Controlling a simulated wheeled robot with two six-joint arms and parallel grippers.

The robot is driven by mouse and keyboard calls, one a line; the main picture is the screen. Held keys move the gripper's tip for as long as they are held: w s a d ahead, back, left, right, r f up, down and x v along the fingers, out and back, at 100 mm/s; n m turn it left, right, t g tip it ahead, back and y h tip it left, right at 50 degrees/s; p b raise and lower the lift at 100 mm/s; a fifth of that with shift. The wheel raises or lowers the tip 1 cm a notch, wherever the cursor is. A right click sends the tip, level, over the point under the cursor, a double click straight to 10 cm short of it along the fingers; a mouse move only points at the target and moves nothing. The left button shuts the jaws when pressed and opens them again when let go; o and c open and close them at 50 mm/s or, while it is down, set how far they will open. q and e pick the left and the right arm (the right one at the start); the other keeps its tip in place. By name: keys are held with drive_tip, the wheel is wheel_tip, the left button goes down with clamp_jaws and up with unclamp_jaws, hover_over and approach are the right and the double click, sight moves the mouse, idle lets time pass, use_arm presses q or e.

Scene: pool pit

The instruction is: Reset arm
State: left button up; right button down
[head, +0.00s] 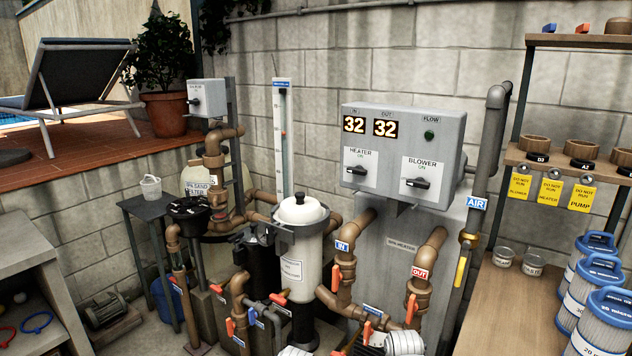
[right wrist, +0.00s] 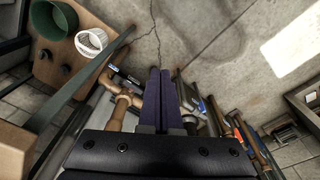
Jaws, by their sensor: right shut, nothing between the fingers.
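My right gripper (right wrist: 159,72) shows in the right wrist view. Its two dark fingers lie side by side, shut, with nothing between them. They point over a cracked grey concrete floor (right wrist: 215,40), with brown pipes (right wrist: 122,105) and valve handles close by on both sides. The fingers seem clear of the pipes, but the exact gap cannot be told. I cannot make out either gripper in the head view; my left gripper is not in view.
A grey control box (head: 403,155) hangs on the block wall above pipes with orange valve handles. A white-lidded filter vessel (head: 300,210) stands left of it. A wooden bench (head: 505,310) with blue-capped cartridges (head: 605,310) is at the right. A small side table (head: 150,203) holds a white bucket.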

use_arm(q)
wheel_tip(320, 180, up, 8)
drive_tip(key=p, duration=0.7)
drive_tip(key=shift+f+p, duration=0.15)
drive_tip(key=shift+p, duration=0.2)
use_arm(e)
drive_tip(key=s+a+r+n, duration=0.2)
drive_tip(key=s+a+r, duration=0.1)
drive_tip(key=a+r, duration=0.1)
drive_tip(key=s+a+r+n+g+h, duration=0.1)
drive_tip(key=s+a+r, duration=0.2)
drive_tip(key=a, duration=0.4)
drive_tip(key=shift+a+r+n, duration=0.15)
drive_tip(key=shift+r+n, duration=0.25)
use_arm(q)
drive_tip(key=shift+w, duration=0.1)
